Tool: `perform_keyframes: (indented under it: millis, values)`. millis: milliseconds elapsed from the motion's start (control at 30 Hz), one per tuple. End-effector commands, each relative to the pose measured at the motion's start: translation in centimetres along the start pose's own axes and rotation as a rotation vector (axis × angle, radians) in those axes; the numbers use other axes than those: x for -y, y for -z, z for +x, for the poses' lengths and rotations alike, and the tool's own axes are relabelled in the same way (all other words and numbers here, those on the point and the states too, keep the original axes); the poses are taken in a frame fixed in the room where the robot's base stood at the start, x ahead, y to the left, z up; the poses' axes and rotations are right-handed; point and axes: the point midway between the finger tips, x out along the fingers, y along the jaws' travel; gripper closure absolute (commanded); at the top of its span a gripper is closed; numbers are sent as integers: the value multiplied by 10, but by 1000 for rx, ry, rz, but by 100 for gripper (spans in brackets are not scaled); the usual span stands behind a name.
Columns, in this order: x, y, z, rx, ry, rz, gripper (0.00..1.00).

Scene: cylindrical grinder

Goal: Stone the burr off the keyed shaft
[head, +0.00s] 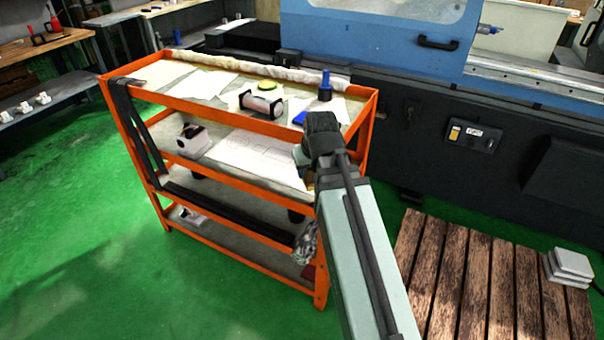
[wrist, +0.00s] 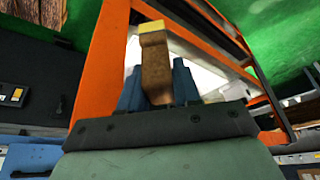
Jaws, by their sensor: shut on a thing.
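My gripper (wrist: 157,82) shows in the wrist view with its two blue fingers shut on a brown block with a yellow end, which looks like the stone (wrist: 155,62). The block sticks out past the fingertips, against the orange cart frame. In the head view my arm reaches to the cart's front right corner, and the fingers and block cannot be made out there. What looks like the keyed shaft (head: 263,104) lies across a dark holder with black ends on the cart's top shelf, left of my arm and apart from it. Its burr is too small to see.
The orange cart (head: 230,105) has rails around its shelves. Its top also holds a yellow-green disc (head: 268,86), a blue-topped tool (head: 325,86) and papers (head: 205,83). The blue grinder (head: 385,40) stands behind. A slatted wooden platform (head: 470,280) lies right of my arm.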

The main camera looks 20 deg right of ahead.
Motion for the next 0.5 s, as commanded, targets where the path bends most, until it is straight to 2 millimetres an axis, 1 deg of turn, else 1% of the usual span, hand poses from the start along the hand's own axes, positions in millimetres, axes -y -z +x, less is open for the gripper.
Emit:
perform_keyframes:
  millis: [33, 367, 500]
  values:
    - [6, 5, 4, 0, 3, -5, 92]
    - [37, 26, 25, 0, 7, -19, 92]
    - [59, 42, 37, 0, 10, -24, 92]
